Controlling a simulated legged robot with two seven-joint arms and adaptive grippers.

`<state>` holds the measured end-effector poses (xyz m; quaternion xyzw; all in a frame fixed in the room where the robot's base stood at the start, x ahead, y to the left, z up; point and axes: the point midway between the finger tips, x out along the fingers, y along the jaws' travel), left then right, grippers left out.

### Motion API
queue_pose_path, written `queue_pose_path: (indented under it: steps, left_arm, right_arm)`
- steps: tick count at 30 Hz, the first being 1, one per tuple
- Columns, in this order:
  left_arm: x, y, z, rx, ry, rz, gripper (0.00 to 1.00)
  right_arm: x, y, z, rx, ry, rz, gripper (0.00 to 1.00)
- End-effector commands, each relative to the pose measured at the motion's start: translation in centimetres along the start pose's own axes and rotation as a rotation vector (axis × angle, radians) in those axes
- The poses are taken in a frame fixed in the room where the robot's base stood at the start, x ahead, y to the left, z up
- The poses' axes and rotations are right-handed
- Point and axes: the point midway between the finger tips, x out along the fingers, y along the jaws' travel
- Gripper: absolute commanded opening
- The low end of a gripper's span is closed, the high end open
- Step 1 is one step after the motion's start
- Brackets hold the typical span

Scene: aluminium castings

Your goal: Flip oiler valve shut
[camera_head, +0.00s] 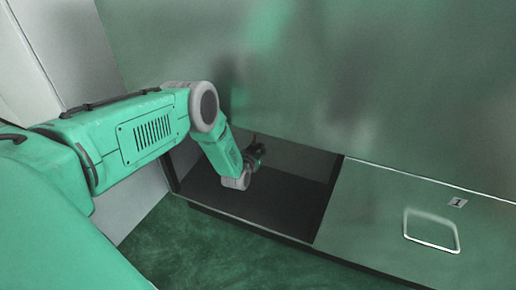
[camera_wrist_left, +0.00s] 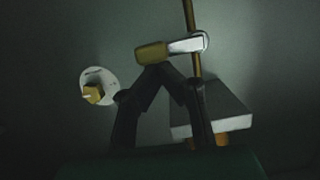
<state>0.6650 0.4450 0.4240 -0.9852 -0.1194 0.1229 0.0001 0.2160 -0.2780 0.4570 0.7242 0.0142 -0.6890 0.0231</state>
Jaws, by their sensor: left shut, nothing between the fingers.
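In the left wrist view the valve shows as a lever with a yellow grip (camera_wrist_left: 151,54) and a silver arm (camera_wrist_left: 184,45). The lever lies roughly crosswise to an upright brass pipe (camera_wrist_left: 189,14). My left gripper (camera_wrist_left: 163,68) is shut and empty, its fingertips just below the yellow grip; I cannot tell whether they touch it. In the head view my left gripper (camera_head: 257,154) is small and dark inside a recess (camera_head: 288,208), and the valve cannot be made out there. My right gripper is not in view.
In the left wrist view a round white dial with a yellow knob (camera_wrist_left: 93,94) is left of the fingers. A grey block (camera_wrist_left: 222,104) is at right, behind the finger.

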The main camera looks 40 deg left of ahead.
Motion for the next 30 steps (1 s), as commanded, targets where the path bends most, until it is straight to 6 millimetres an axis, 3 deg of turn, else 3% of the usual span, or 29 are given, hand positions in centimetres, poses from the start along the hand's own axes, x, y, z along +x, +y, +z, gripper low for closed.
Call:
queue_pose_path:
  steps: [20,26,30]
  left_arm:
    - [-0.2,-0.1,0.6,0.016,-0.008,-0.003,0.0]
    - [-2.2,-0.1,0.6,0.014,-0.009,-0.002,0.0]
    - [-4.8,-0.2,0.6,0.013,-0.007,-0.001,0.0]
  right_arm:
    - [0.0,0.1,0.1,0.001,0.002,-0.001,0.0]
    - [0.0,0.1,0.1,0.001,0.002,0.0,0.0]
    - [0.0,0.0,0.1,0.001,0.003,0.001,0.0]
